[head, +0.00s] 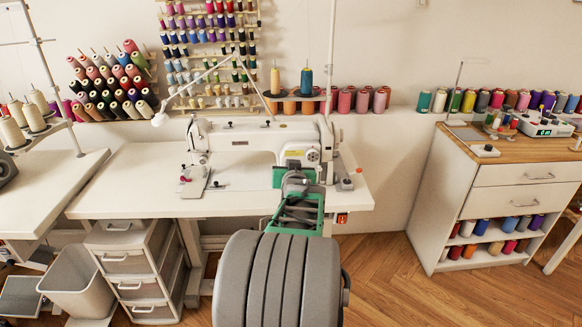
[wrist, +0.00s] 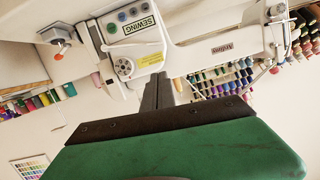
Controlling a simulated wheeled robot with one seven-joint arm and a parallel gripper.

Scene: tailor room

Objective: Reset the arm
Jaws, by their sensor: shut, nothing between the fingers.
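My gripper (wrist: 158,92) shows in the wrist view as dark fingers together beyond a broad green palm, with nothing between them. They point toward the white sewing machine (wrist: 200,50), which appears upside down there. In the head view, my grey and green arm reaches forward to the right part of the sewing machine (head: 240,138). The fingertips are not clear in that view, and I cannot tell whether they touch the machine.
The machine stands on a white table (head: 130,190). Thread racks (head: 210,60) line the wall. A drawer unit (head: 133,262) and a bin (head: 75,283) are at lower left. A cabinet (head: 440,190) stands at right. Wooden floor (head: 400,285) is open before it.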

